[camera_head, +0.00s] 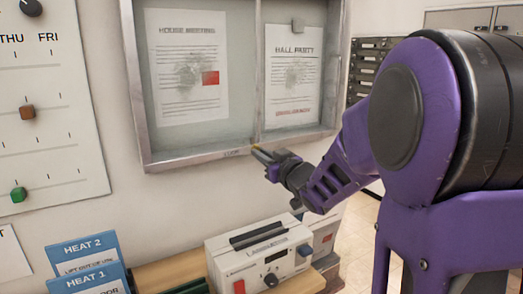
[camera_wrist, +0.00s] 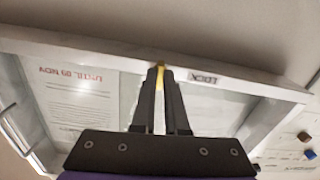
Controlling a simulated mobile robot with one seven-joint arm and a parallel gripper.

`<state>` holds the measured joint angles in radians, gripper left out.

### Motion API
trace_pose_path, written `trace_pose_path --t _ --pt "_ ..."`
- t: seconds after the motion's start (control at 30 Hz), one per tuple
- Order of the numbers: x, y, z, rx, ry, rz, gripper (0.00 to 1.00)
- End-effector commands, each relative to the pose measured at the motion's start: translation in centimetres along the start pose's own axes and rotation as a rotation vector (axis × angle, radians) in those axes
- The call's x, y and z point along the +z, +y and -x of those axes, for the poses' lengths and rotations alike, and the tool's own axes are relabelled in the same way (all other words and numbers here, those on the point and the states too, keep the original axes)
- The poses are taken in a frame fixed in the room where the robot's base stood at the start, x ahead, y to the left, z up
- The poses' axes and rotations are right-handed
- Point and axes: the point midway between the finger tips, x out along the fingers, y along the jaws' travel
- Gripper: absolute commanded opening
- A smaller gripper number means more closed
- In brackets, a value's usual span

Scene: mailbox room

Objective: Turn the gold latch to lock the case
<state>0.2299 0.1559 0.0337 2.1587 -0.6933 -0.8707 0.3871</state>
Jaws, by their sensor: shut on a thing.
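The wall case (camera_head: 205,158) is a grey metal frame with glass doors over two notices. Its lower rail bears a small label (camera_head: 232,154), which also shows upside down in the wrist view (camera_wrist: 203,78). The gold latch (camera_wrist: 160,72) is at the lower rail beside the label.
Below the case, a white device (camera_head: 262,262) with a dark handle and knobs stands on a wooden shelf (camera_head: 165,270). Blue heat cards (camera_head: 85,250) stand at its left. A slider board (camera_head: 50,110) hangs at the left. Grey mail slots (camera_head: 368,70) are behind my arm.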

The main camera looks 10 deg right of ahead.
Motion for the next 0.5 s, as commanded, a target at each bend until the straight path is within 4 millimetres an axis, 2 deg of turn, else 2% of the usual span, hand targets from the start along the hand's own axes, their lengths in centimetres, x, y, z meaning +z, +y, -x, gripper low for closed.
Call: trace_pose_path --t 0.5 --pt "-0.26 0.0 -0.06 0.0 0.006 -0.114 0.0"
